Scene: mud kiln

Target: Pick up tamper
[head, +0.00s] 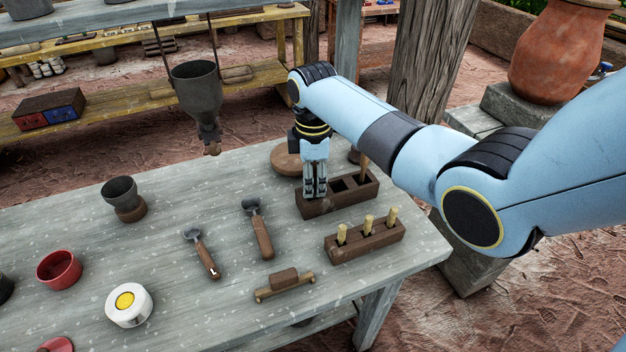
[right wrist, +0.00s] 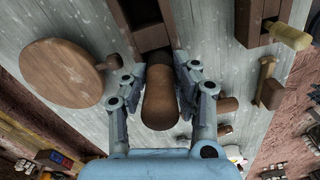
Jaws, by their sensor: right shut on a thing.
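My right gripper (head: 315,189) points down over the left end of a dark wooden holder (head: 344,204) with square slots. In the right wrist view its fingers (right wrist: 161,88) are shut on the tamper (right wrist: 160,104), a brown rounded wooden handle between them. The tamper's lower end is hidden, so I cannot tell whether it still sits in its slot. In the head view the fingers cover the tamper. My left gripper is not in view.
A round wooden disc (head: 285,160) lies just behind the gripper. A block with light pegs (head: 364,240) stands in front of the holder. Two wooden-handled tools (head: 258,228) (head: 203,253) lie to the left. A dark funnel (head: 196,91) hangs at the back.

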